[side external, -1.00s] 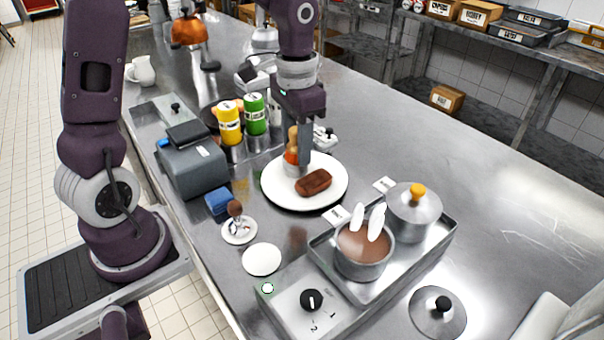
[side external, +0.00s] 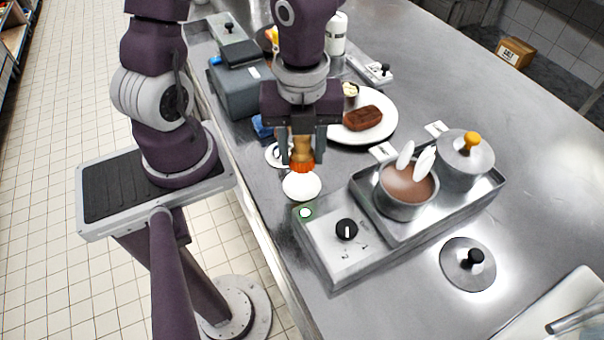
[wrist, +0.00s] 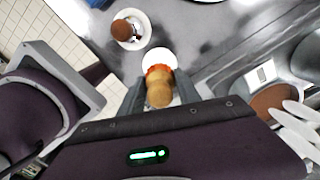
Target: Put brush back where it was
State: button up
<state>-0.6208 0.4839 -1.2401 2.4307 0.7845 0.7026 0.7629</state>
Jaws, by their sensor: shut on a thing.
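The brush (side external: 302,147) has a wooden handle and an orange-red collar. My gripper (side external: 302,160) is shut on it and holds it upright, handle up, over the small white dish (side external: 302,187) left of the hotplate. In the wrist view the brush (wrist: 160,92) is between the fingers of my gripper (wrist: 160,88), with the white dish (wrist: 158,54) just beyond it. The bristles blend into the white dish, so I cannot tell whether they touch it.
The hotplate (side external: 325,240) carries a pot of brown sauce (side external: 407,188) and a lidded pot (side external: 465,165). A white plate (side external: 384,132) bears browned meat (side external: 362,117). A saucer (wrist: 138,42) with a brown ball-topped item stands close by. A loose lid (side external: 467,265) lies at the right.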

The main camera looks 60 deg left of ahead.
aim_at(302, 185)
notch_tip(302, 185, down, 6)
jog(key=shift+r, duration=0.1)
jog(key=o, duration=1.3)
